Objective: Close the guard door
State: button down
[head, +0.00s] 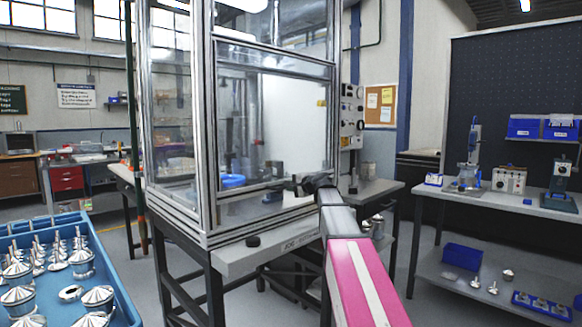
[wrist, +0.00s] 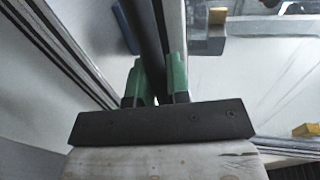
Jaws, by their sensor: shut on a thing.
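The guard door (head: 245,115) is a clear panel in an aluminium frame on the front of the machine enclosure. Its lower rail (head: 245,191) sits a little above the enclosure's front sill, with a gap seeming to show beneath it. My gripper (head: 291,186) is at this rail, toward its right end. In the wrist view my gripper's green fingers (wrist: 162,82) are shut on a dark bar (wrist: 146,40), which looks like the door's handle, beside the pale metal rail (wrist: 172,30). The fingertips' contact is partly hidden by the gripper body.
A blue bowl (head: 232,181) shows inside the enclosure. A blue tray of metal parts (head: 118,300) stands at the lower left. A workbench (head: 515,200) with devices is at right. A control box (head: 351,115) is on the enclosure's right side. Floor shows between enclosure and workbench.

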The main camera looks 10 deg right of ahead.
notch_tip(320, 180, down, 9)
jog(key=shift+s+r, duration=0.1)
dwell(0.4)
jog(key=c, duration=1.1)
grip_release()
jog(key=shift+f, duration=0.2)
jog(key=shift+r, duration=0.1)
jog(key=shift+d, duration=0.15)
jog(key=v, duration=1)
jog(key=shift+s, duration=0.3)
jog(key=shift+d, duration=0.15)
